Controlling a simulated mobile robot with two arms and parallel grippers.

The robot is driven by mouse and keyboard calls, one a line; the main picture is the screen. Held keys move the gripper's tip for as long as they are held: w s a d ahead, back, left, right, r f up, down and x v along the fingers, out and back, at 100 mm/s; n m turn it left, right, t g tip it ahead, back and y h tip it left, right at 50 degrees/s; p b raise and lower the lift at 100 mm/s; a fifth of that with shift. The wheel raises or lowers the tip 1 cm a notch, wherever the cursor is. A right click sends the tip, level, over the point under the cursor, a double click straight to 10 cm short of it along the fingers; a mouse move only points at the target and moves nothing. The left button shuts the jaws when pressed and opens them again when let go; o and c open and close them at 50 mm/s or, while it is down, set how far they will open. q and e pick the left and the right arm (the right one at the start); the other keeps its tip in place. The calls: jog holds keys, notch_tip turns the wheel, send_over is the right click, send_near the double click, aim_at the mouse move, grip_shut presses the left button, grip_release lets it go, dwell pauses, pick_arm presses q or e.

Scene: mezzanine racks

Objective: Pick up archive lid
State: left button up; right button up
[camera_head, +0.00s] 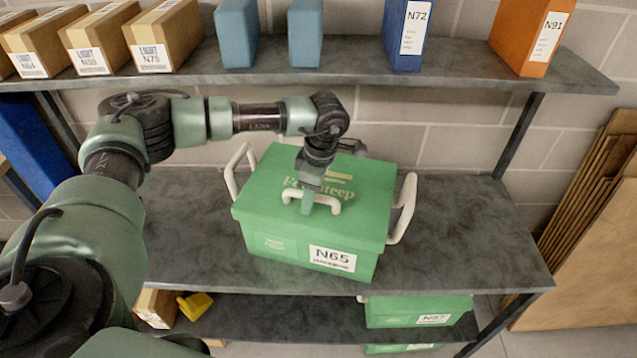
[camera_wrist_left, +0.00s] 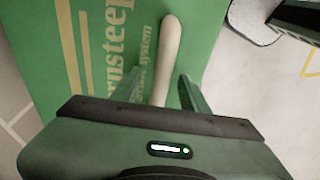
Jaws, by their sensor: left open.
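The archive lid (camera_head: 350,185) is green with pale lettering and sits on top of the green box (camera_head: 290,248) labelled N65 on the middle shelf. A cream handle (camera_head: 325,198) stands on the lid; it also shows in the left wrist view (camera_wrist_left: 170,50). My left gripper (camera_head: 307,205) points down over the lid at this handle. In the left wrist view the two fingers of my left gripper (camera_wrist_left: 160,95) are apart, one on each side of the handle's near end. Whether they touch it cannot be told. My right gripper is not in view.
Cream side handles (camera_head: 403,208) stick out at both ends of the box. The upper shelf (camera_head: 330,80) holds cartons and blue and orange binders above. Bare shelf (camera_head: 480,235) lies right of the box. Green boxes (camera_head: 418,310) stand below; brown boards (camera_head: 590,220) lean at right.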

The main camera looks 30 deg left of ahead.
pick_arm(q)
jog(key=shift+f, duration=0.15)
grip_shut()
